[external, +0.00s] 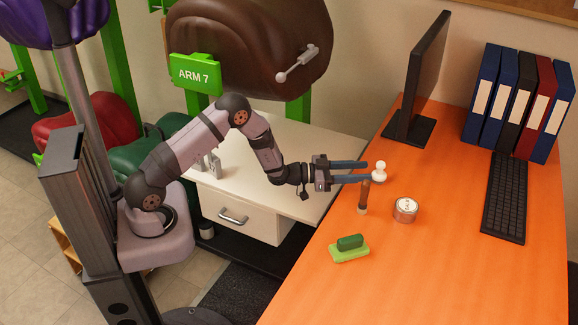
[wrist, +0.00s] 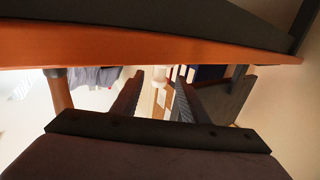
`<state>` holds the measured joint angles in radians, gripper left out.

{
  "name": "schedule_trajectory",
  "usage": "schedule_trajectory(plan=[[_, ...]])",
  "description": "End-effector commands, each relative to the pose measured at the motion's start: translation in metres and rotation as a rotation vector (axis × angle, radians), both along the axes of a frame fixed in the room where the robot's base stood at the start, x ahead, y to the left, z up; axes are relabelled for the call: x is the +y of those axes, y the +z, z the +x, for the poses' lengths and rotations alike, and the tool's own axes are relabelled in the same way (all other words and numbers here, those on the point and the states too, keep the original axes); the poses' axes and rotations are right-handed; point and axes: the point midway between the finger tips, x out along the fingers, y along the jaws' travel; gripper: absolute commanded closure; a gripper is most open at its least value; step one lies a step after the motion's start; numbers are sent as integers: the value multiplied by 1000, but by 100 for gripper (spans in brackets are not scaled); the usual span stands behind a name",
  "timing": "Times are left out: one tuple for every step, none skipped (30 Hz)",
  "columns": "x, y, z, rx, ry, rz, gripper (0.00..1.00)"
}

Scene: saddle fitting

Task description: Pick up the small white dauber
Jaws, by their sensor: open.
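The small white dauber (external: 380,170) stands upright on the orange table, with a round knob on top and a wider base. My gripper (external: 369,171) is open and roughly level, its two blue-grey fingers pointing right at the dauber. The fingertips are close to it; I cannot tell whether it is between them. In the wrist view, which looks upside down, the dauber (wrist: 158,79) shows small and pale in the gap between the dark fingers (wrist: 155,95), partly cut off by the table edge.
An upright brown-handled tool (external: 364,195) stands just in front of my fingers; it also shows at left in the wrist view (wrist: 60,92). A round metal tin (external: 405,210) and a green brush (external: 349,248) lie nearer. A monitor (external: 418,85), keyboard (external: 504,195) and binders (external: 517,105) stand behind and right.

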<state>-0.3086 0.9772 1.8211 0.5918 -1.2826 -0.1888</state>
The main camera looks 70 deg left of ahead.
Motion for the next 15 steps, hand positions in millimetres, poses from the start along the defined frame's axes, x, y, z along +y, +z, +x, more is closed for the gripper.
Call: schedule_trajectory(plan=[[-2, 1, 5, 0, -2, 0, 60], [-2, 1, 8, -1, -2, 0, 60], [-3, 1, 12, -1, -2, 0, 60], [-4, 1, 16, -1, -2, 0, 60], [-5, 1, 19, 0, -2, 0, 60], [-6, 1, 24, -1, -2, 1, 60], [-7, 1, 27, -1, -2, 1, 60], [-7, 0, 31, -1, -2, 1, 60], [-8, 0, 34, 0, -1, 0, 60], [-9, 1, 37, -1, -1, 0, 60], [-9, 1, 39, -1, -1, 0, 60], [-10, 0, 41, 0, 0, 0, 60], [-10, 0, 43, 0, 0, 0, 60], [-10, 0, 44, 1, 0, 0, 60], [-11, 0, 45, 1, 0, -1, 60]])
